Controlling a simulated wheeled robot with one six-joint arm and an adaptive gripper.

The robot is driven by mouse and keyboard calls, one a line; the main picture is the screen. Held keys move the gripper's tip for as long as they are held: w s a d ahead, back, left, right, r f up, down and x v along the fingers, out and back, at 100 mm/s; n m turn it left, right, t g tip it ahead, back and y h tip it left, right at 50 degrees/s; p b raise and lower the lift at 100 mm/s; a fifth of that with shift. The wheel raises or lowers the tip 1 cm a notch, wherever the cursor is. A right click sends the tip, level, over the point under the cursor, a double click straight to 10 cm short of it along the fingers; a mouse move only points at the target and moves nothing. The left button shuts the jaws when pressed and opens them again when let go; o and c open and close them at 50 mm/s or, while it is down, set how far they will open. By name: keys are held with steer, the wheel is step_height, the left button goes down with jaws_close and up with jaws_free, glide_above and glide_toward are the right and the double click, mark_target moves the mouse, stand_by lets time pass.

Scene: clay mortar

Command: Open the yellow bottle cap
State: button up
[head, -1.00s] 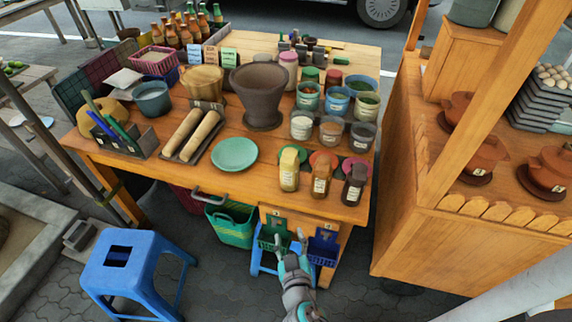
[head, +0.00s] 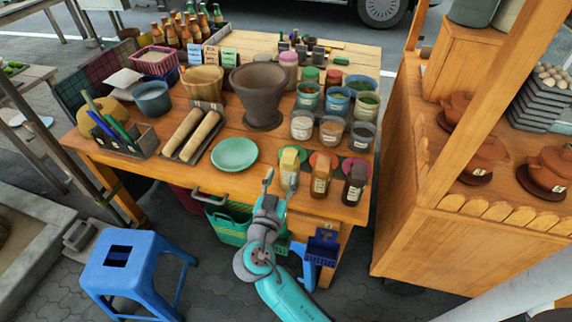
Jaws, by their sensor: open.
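A small bottle with a yellow cap (head: 289,156) stands upright near the front edge of the wooden table, on the left of a row of three bottles. Its cap is on. My gripper (head: 277,182) is open and empty, in front of and slightly left of this bottle, at about the table's front edge. One finger overlaps the bottle's lower part in the head view; I cannot tell whether it touches.
A green plate (head: 234,154) lies left of the bottles. Jars of spices (head: 331,130) stand close behind them. A clay mortar (head: 261,95) and two wooden pestles (head: 190,136) are farther back. A blue stool (head: 134,262) stands at front left.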

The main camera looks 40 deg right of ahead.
mark_target(287, 164)
steer(key=shift+x, duration=2.65)
steer(key=shift+c, duration=0.3)
jaws_close()
